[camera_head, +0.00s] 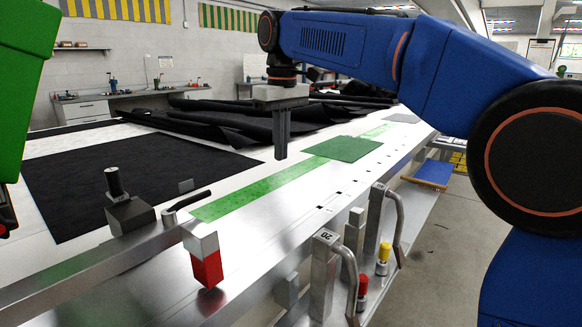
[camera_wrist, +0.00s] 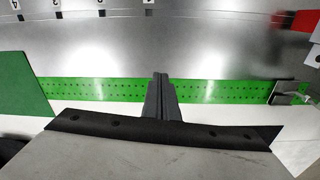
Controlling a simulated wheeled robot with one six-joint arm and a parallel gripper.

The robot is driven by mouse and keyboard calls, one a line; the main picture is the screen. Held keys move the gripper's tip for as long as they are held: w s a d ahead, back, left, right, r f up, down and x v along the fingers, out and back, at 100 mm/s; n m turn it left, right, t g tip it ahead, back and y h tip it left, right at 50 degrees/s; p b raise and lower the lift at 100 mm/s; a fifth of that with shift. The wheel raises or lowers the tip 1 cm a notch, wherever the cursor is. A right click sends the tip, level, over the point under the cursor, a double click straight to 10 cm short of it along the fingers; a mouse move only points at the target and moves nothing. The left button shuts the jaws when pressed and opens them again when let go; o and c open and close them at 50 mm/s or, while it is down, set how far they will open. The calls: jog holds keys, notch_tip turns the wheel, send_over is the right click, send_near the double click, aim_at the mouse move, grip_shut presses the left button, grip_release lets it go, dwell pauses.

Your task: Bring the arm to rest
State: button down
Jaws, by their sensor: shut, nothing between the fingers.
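My arm (camera_head: 345,45) is blue with black joints and reaches across from the right in the head view. My gripper (camera_head: 281,155) hangs from its end, pointing down above the table (camera_head: 160,285). The fingers are together with nothing between them. In the wrist view my gripper (camera_wrist: 161,80) is also closed, seen over the green perforated strip (camera_wrist: 90,90). The fingertips look clear of the table surface, though the exact height is hard to tell.
A dark green sheet (camera_head: 343,149) lies on the strip to the right of my gripper. Black fabric (camera_head: 125,178) covers the left. Metal clamps with handles (camera_head: 325,270) and a red-tipped block (camera_head: 207,265) stand along the near edge. A green machine part (camera_head: 22,75) is at far left.

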jog(key=s+d+f+m+t, duration=0.1)
jog(key=s+d+f+m, duration=0.2)
jog(key=d, duration=0.4)
jog(key=s+d+f, duration=0.3)
jog(key=s+d, duration=0.3)
jog(key=d, duration=0.1)
jog(key=s+d+f+m+t, duration=0.1)
jog(key=s+d+f+m, duration=0.1)
jog(key=s+d+f, duration=0.35)
jog(key=s+d+f+m+t, duration=0.1)
jog(key=s+d+f+m, duration=0.1)
jog(key=s+d+f, duration=0.4)
jog(key=s+d+f+m+t, duration=0.1)
jog(key=s+d+f, duration=0.4)
jog(key=s+f, duration=0.4)
jog(key=shift+d+f+m, duration=0.4)
jog(key=shift+f, duration=0.4)
